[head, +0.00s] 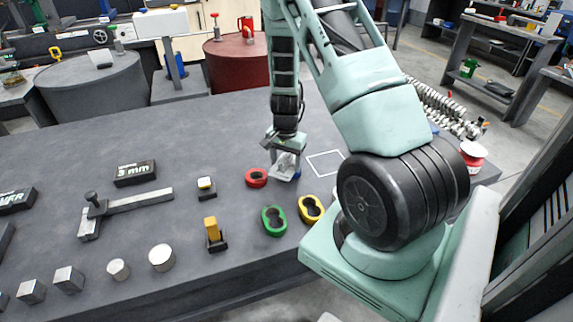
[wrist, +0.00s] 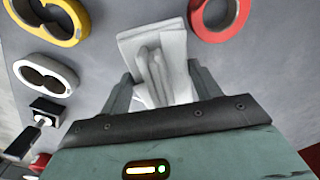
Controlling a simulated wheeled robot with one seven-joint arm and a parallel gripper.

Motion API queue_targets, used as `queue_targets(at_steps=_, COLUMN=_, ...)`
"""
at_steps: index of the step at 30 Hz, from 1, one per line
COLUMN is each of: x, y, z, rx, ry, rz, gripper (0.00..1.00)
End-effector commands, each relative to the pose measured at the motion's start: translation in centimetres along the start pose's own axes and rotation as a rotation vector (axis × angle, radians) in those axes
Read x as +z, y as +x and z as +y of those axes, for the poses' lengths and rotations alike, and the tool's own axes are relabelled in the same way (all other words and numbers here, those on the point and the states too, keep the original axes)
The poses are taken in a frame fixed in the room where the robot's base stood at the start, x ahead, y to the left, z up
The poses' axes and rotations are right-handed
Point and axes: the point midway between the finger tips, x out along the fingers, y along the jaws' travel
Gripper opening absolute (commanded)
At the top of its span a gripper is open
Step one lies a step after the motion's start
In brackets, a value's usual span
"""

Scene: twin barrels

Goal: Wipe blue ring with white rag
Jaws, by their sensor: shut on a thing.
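My gripper (head: 286,158) points down over the dark table in the head view. It is shut on a white rag (wrist: 158,62), whose folded cloth sticks out between the fingers in the wrist view. The rag also shows in the head view (head: 284,168), low at the table top; I cannot tell whether it touches the surface. A small blue edge (head: 297,176) shows just right of the rag's lower end, possibly the blue ring. The rest of it is hidden by the rag and gripper. In the wrist view no blue ring shows.
A red ring (head: 256,177) lies close left of my gripper. A green double ring (head: 273,233) and a yellow double ring (head: 303,215) lie nearer the front edge. A white square outline (head: 309,163) is right. In the wrist view a white double ring (wrist: 72,80) lies left.

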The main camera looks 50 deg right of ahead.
Motion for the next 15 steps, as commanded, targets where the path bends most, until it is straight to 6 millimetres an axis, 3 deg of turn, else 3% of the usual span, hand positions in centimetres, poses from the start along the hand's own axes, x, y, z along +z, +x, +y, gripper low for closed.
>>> queue_targets(at_steps=15, x=-0.6, y=-5.0, z=-0.2, rx=0.002, ry=-0.007, rz=-0.002, gripper=0.34)
